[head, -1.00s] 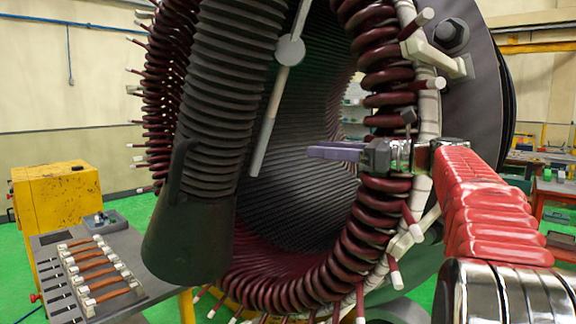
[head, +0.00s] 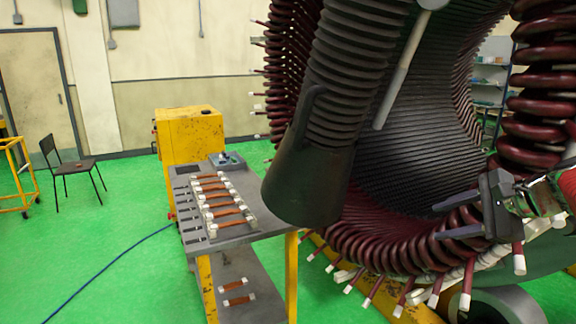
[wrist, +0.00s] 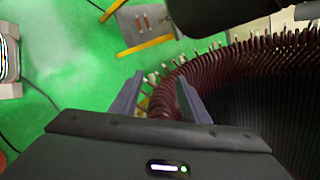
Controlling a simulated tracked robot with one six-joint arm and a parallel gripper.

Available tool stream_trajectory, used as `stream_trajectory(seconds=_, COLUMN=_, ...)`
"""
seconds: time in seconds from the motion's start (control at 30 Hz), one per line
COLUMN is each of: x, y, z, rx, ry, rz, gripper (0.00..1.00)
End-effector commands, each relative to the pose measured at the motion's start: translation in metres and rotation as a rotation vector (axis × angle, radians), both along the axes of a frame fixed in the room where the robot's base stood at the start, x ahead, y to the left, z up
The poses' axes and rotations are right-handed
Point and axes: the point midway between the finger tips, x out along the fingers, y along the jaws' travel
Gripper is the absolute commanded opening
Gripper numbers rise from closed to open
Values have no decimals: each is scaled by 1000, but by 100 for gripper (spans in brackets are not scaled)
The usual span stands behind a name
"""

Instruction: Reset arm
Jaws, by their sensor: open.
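My gripper (head: 452,217) is at the right in the head view, in front of the lower right rim of the stator. Its two fingers point left, stand apart and hold nothing. In the wrist view, the fingers (wrist: 160,98) also show apart, with green floor and the stator's coil ends behind the gap. The stator (head: 420,110) is a large dark ribbed bore ringed by dark red coils (head: 400,235) with white-tipped ends. Most of my arm is out of the head view at the right edge.
A dark ribbed hose with a wide nozzle (head: 308,175) hangs before the stator. A grey worktable (head: 250,235) holds several copper-coloured pieces (head: 220,205) with white ends. A yellow cabinet (head: 190,138) stands behind it.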

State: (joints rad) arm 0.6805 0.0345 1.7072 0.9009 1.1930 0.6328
Motion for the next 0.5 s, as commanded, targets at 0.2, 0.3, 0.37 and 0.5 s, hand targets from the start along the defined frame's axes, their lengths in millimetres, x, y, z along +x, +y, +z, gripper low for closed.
stream_trajectory(seconds=0.2, x=-55, y=44, z=-58, rx=-360, ry=56, rz=257, gripper=42)
stream_trajectory(seconds=0.3, x=-80, y=60, z=-79, rx=-504, ry=71, rz=381, gripper=42)
stream_trajectory(seconds=0.37, x=-95, y=69, z=-89, rx=-585, ry=78, rz=457, gripper=42)
stream_trajectory(seconds=0.5, x=-128, y=87, z=-111, rx=-757, ry=84, rz=627, gripper=42)
